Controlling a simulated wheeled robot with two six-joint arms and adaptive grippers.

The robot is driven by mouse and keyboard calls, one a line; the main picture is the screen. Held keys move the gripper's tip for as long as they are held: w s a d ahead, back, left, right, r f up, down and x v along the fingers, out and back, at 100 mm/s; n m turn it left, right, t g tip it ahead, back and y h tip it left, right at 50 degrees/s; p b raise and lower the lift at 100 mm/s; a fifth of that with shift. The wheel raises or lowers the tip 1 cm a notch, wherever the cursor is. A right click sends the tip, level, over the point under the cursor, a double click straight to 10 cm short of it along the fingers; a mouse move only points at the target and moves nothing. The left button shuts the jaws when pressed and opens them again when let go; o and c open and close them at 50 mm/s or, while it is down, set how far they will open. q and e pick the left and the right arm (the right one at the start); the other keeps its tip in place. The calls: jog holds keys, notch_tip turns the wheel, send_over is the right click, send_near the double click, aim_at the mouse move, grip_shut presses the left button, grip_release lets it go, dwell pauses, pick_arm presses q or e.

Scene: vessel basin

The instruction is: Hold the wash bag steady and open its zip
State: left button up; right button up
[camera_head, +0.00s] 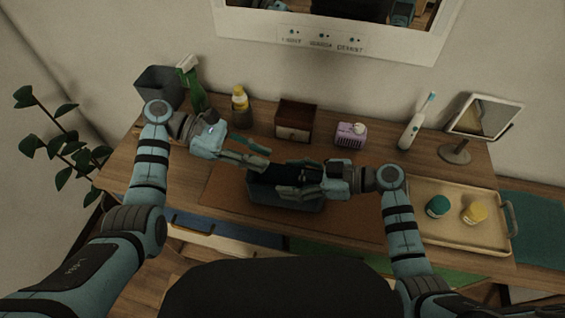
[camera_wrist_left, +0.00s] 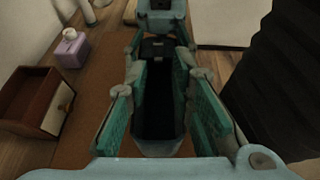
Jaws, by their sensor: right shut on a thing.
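The wash bag (camera_head: 285,205) is a dark grey-blue box-like bag with a near-black top, standing upright on the brown mat (camera_head: 225,190). My left gripper (camera_head: 262,158) is open and empty, just above and behind the bag's left part. In the left wrist view its fingers stand apart on either side of the bag's dark top (camera_wrist_left: 158,105). My right gripper (camera_head: 288,181) comes in from the right, low over the bag, and is shut on it. Its fingers hide much of the bag's right part. The zip and its pull cannot be made out.
A toothbrush (camera_head: 414,122) and a mirror (camera_head: 482,117) stand at back right. A tray (camera_head: 455,232) with two jars lies right.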

pick_arm(q)
jog(key=shift+a+r, duration=0.15)
jog(key=shift+a, duration=0.2)
pick_arm(e)
jog(key=shift+f, duration=0.1)
pick_arm(q)
jog(key=shift+w+a, duration=0.1)
jog(key=shift+c, duration=0.9)
jog(key=shift+y, duration=0.8)
jog(key=a, duration=0.1)
jog(key=w+a, duration=0.1)
jog(key=a, duration=0.3)
jog(key=shift+w, duration=0.4)
grip_shut()
jog(key=x, duration=0.8)
jog(key=r+x, duration=0.1)
jog(key=x, duration=0.4)
jog(key=shift+d+r, duration=0.1)
jog(key=shift+d, duration=0.6)
